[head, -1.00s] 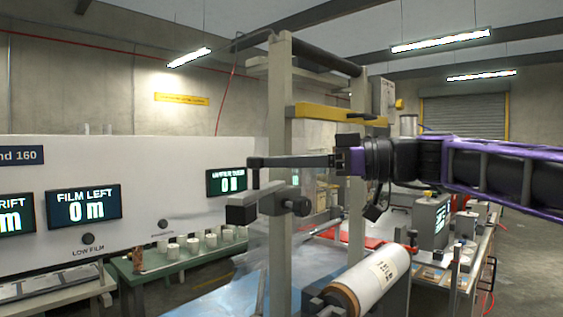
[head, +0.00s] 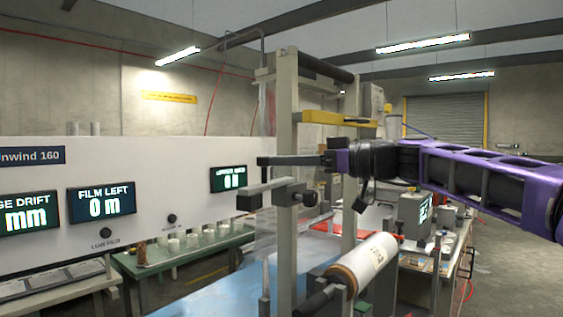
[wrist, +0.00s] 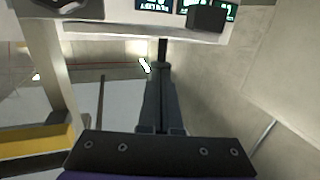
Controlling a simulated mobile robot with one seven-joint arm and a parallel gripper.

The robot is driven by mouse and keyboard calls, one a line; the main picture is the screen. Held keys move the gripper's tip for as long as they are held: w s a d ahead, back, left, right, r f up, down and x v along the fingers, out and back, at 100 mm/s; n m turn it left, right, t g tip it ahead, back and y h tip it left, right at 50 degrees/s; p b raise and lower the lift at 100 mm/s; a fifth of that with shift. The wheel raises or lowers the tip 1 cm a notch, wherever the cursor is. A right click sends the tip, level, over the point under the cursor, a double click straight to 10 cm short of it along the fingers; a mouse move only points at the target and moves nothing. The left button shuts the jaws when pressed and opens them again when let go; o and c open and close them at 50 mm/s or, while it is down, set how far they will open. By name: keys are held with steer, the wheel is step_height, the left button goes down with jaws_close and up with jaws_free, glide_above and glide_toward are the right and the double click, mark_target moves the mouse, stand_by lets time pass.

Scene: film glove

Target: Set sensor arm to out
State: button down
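My gripper (head: 260,160) reaches leftward past the upright, just above the sensor arm in the picture. Whether they touch, I cannot tell. In the wrist view my gripper's fingers (wrist: 162,45) lie together with nothing visible between them. A dark block (wrist: 205,18) shows up and right of the tips, possibly the sensor head. No label shows the sensor arm's setting.
The near upright (head: 285,110) and a yellow crossbar (head: 325,117) stand close to my arm. A white film roll (head: 365,262) lies below. Behind is a white panel with displays, including FILM LEFT (head: 101,203). A green bench (head: 190,260) holds several cups.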

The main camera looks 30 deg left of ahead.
steer(key=a+b, duration=0.1)
steer(key=a+m+t+b, duration=0.1)
steer(key=b, duration=0.1)
steer(key=shift+s+t, duration=0.3)
steer(key=shift+s, duration=0.1)
steer(key=shift+s+d, duration=0.1)
steer(key=shift+d, duration=0.05)
